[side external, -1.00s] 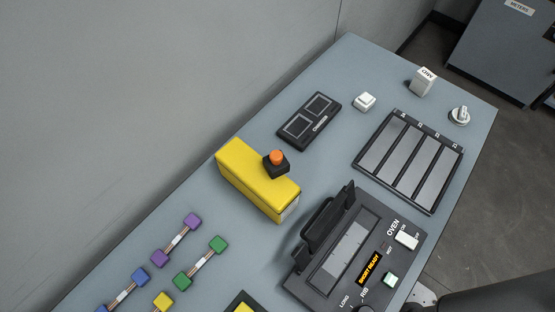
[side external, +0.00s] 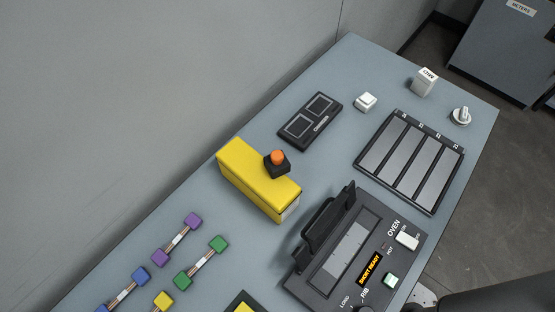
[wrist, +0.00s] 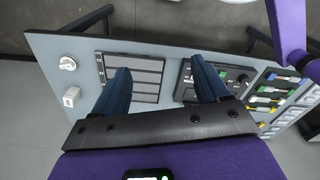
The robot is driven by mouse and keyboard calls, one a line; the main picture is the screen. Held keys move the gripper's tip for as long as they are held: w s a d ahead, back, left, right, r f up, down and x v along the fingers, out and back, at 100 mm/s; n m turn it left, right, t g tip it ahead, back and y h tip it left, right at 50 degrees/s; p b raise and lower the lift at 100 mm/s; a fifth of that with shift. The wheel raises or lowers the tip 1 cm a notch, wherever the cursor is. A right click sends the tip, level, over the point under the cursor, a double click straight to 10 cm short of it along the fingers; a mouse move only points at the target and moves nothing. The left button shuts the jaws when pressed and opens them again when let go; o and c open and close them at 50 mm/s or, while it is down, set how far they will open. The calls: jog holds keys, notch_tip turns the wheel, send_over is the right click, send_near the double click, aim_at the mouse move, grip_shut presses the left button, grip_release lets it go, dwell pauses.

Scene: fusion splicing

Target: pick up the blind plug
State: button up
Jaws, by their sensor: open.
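A small white round piece with an upright stem (side external: 461,116), which looks like the blind plug, sits at the right edge of the bench in the side external view. It also shows at the left in the wrist view (wrist: 68,63). My gripper (wrist: 163,85) is open, with its two dark blue fingers apart and nothing between them. In the wrist view the plug lies to the left of both fingers, clear of them. My fingertips do not show in the side external view.
A white labelled block (side external: 424,83) stands near the plug. A dark slotted tray (side external: 410,160) lies close by. The oven unit (side external: 350,250) with a raised lid, a yellow box (side external: 255,175) and coloured fibre pieces (side external: 177,240) occupy the rest. The bench edge is close behind the plug.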

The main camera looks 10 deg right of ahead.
jog(key=shift+a, duration=0.1)
jog(key=m+g+y, duration=0.5)
jog(key=m+y, duration=0.7)
jog(key=m, duration=1.4)
send_near(277, 161)
jog(key=shift+w+d+f+x, duration=0.1)
jog(key=shift+w+f+x, duration=0.2)
jog(key=shift+x, duration=1.45)
jog(key=shift+w+d+f+x, duration=0.1)
jog(key=shift+f+x, duration=0.3)
jog(key=shift+x, duration=1.35)
jog(key=shift+w+d+f+x, duration=0.1)
jog(key=shift+w+f+x, duration=0.15)
jog(key=shift+x, duration=1.45)
jog(key=shift+a, duration=0.1)
